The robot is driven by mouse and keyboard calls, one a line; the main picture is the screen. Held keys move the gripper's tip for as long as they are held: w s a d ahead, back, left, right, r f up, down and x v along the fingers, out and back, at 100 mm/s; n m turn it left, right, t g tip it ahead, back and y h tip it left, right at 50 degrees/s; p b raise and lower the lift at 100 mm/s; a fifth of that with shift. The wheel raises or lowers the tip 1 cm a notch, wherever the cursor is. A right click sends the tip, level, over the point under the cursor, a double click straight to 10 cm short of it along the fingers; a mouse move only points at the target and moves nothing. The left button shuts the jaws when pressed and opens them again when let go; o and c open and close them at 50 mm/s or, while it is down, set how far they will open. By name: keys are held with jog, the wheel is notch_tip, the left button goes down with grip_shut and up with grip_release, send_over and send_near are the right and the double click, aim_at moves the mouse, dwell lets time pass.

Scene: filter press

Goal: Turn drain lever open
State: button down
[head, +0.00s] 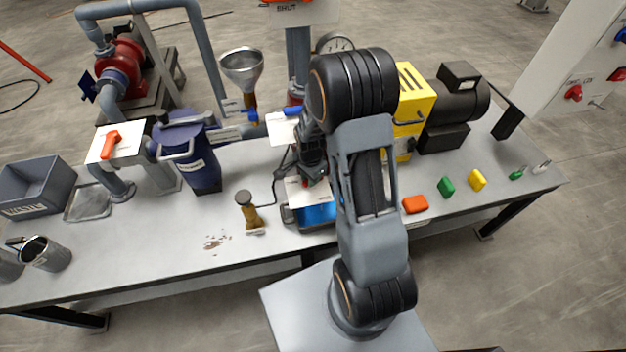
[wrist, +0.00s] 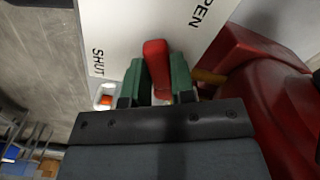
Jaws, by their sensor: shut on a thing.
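The drain lever is a red handle (wrist: 156,58) in the wrist view, in front of a white plate (wrist: 125,30) marked SHUT at left and OPEN at upper right. The handle points between the two words. My gripper (wrist: 157,80) has its green-padded fingers closed on either side of the handle. A red rounded body (wrist: 275,95) with a short brass-coloured piece is close on the right. In the head view my arm reaches over the bench and hides most of the lever area.
A blue canister (head: 200,165), a funnel (head: 242,68) and a brown-handled tool (head: 248,212) are to the left. A yellow machine (head: 415,100) and coloured blocks are to the right.

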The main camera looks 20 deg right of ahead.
jog(key=m, duration=0.2)
jog(key=w+m, duration=0.1)
jog(key=m+b, duration=0.1)
jog(key=m, duration=0.1)
jog(key=shift+w+m, duration=0.3)
jog(key=shift+w, duration=0.05)
dwell(0.5)
jog(key=c, duration=1)
grip_release()
jog(key=shift+o, duration=0.2)
jog(key=shift+w+r, duration=0.1)
jog(key=shift+r, duration=0.05)
notch_tip(320, 180, up, 7)
jog(key=shift+r, duration=0.15)
